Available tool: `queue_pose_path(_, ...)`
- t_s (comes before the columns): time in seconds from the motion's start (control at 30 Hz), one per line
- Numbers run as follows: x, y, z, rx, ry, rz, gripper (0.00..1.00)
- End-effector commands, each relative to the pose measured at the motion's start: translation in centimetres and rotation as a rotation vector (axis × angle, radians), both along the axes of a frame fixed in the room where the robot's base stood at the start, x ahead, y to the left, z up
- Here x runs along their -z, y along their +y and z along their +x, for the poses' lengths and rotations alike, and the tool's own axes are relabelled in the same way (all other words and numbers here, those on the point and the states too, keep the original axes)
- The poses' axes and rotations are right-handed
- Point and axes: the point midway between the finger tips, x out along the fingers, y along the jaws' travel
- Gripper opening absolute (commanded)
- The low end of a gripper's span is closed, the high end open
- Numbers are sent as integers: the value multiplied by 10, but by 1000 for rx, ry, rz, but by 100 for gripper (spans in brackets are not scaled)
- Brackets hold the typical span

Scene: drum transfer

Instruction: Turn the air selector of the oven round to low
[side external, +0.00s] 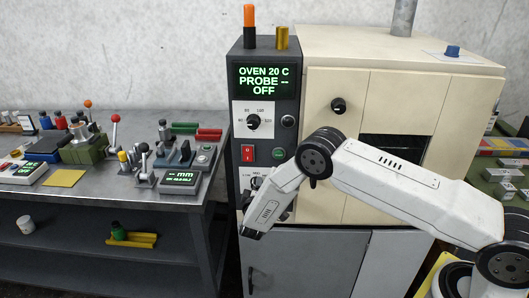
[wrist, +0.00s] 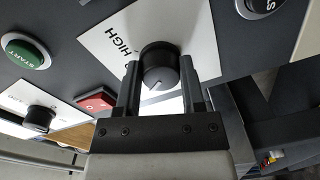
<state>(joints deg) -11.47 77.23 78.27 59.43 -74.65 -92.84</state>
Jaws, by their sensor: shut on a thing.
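The air selector is a black round knob (wrist: 159,68) on a white plate (wrist: 108,30) marked HIGH, seen in the wrist view. Its pale pointer line points down and to the left in that view, away from the word HIGH at upper left. My gripper (wrist: 160,82) is shut on the knob, one finger on each side. In the side view the selector (side external: 257,183) shows low on the oven's dark control panel, partly hidden by my wrist.
Near the selector are a green START button (wrist: 25,50), a red switch (wrist: 95,99), another knob (wrist: 39,118) and a dark button (wrist: 262,5). The oven display (side external: 264,81) reads OVEN 20 C, PROBE --, OFF. A crowded bench (side external: 150,205) stands at left.

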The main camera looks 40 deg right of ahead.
Motion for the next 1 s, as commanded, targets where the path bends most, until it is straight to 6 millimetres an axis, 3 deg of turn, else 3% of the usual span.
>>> queue_pose_path(0.4, 1, 0, -1, 1, 181, -177, 0)
queue_pose_path(0.97, 1, 0, -1, 1, 209, -204, 0)
queue_pose_path(1.0, 1, 0, -1, 1, 209, -204, 63)
